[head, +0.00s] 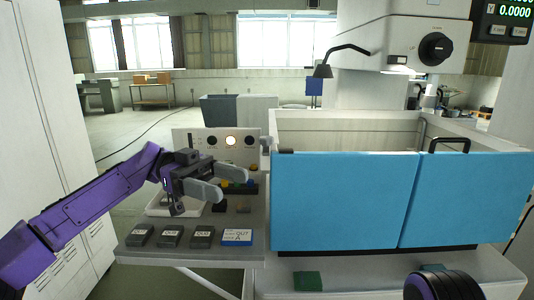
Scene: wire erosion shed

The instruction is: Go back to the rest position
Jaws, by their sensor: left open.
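My left gripper (222,182) is open and empty. It hangs over the grey side table (135,255), its purple arm coming in from the left and its fingers pointing right. Under and behind it, a white tray (160,207) and some small dark and yellow parts are partly hidden. A purple and black part of my own shows at the bottom right edge. My right gripper is not in view.
Several dark grey blocks (171,236) and a blue-and-white label card (237,237) line the table's front. A panel with a lit round lamp (231,140) stands behind. The machine's blue doors (345,200) rise at the right. Open floor lies at the back left.

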